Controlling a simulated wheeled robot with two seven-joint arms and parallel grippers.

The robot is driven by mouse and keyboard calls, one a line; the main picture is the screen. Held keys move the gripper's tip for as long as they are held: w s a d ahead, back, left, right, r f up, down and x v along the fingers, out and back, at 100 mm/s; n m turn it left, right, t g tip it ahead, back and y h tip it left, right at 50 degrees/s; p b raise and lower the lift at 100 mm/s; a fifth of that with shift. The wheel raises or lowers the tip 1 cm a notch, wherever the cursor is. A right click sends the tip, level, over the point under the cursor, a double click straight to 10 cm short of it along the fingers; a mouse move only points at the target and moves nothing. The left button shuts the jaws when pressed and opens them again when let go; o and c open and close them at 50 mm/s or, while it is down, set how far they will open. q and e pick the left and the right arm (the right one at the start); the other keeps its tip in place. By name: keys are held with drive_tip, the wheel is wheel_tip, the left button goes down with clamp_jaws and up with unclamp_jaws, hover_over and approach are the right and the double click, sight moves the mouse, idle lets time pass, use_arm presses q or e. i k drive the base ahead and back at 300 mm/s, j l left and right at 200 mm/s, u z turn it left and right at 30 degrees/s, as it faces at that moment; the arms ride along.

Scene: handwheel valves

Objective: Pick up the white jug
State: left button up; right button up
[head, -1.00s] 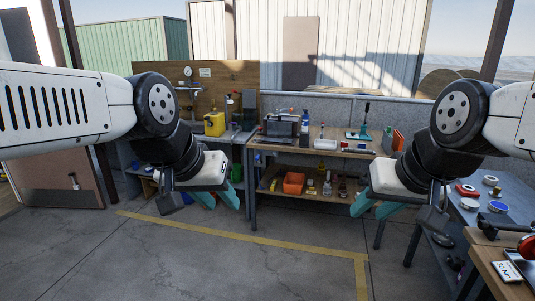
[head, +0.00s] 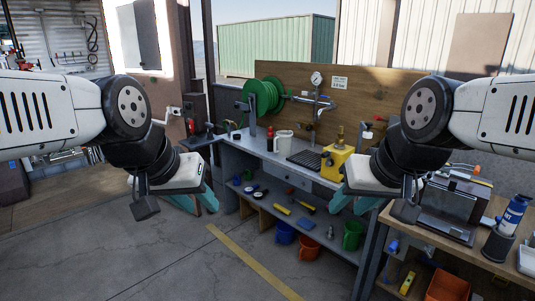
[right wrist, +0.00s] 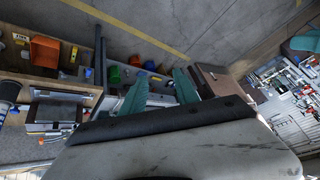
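The white jug (head: 283,142) stands upright on the grey workbench (head: 240,142), between a red bottle and a dark grated panel. My left gripper (head: 195,203) is in front of the bench at lower left, apart from the jug. Its teal fingers are spread and empty. My right gripper (head: 360,203) is to the right of the jug, in front of the yellow box's side of the bench, and touches nothing I can make out. In the right wrist view the right gripper (right wrist: 162,75) shows its two teal fingers apart with nothing between them. I cannot make out the jug there.
A yellow box (head: 337,163), a green hose reel (head: 263,95) and a pipe with a gauge (head: 316,79) are around the jug. A wooden bench (head: 440,242) stands at right. The floor in front is clear.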

sight(284, 138)
drive_tip(key=i+j, duration=0.15)
drive_tip(key=i, duration=0.9)
drive_tip(key=i+j, duration=0.1)
drive_tip(key=i, duration=1)
drive_tip(key=i+z, duration=0.25)
drive_tip(key=i, duration=0.45)
